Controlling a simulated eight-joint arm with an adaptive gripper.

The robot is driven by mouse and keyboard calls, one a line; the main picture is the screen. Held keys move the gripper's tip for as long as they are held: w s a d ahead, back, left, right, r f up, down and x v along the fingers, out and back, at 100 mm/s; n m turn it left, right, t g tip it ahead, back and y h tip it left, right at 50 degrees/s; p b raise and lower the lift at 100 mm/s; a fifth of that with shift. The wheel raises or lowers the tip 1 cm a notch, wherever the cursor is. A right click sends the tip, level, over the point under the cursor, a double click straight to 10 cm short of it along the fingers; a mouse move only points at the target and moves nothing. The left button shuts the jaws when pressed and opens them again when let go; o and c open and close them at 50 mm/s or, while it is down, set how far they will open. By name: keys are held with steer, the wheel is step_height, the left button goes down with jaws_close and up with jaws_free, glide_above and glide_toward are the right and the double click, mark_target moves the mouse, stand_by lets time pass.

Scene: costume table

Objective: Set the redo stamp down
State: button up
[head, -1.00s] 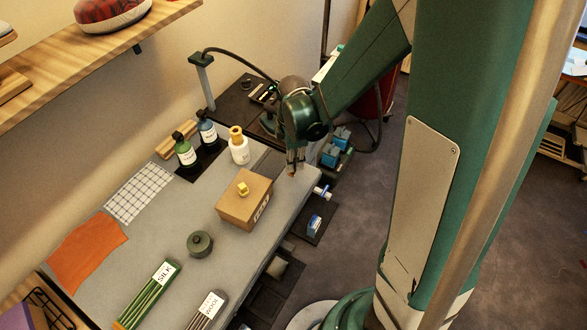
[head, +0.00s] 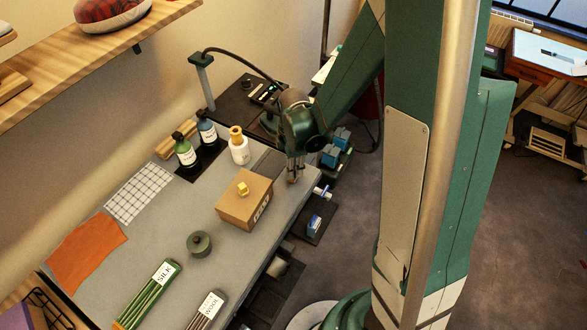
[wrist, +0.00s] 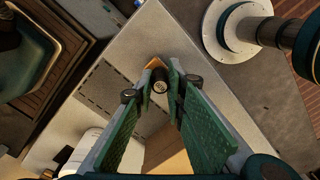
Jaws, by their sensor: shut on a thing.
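My gripper (head: 293,178) points down over the far right corner of the grey table top (head: 270,228). In the wrist view, its fingers (wrist: 161,88) are closed on a small piece, taken to be the redo stamp (wrist: 159,86), with a dark round end and an orange-brown part (wrist: 154,64). The fingers cover most of it in the head view, and no label on it can be read. It is at or just above the table top; I cannot tell whether it touches.
A cardboard box (head: 238,208) with a yellow piece on top stands left of my gripper. A white bottle (head: 239,151) with an orange cap stands behind the box. Blue items (head: 314,222) sit on dark trays beyond the table's right edge. The corner around my gripper is mostly clear.

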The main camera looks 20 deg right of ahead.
steer(key=shift+f, duration=0.15)
steer(key=o, duration=0.9)
steer(key=shift+r, duration=0.2)
step_height(320, 180, up, 12)
steer(key=shift+p, duration=0.3)
stand_by(0.6)
steer(key=shift+f, duration=0.1)
stand_by(0.6)
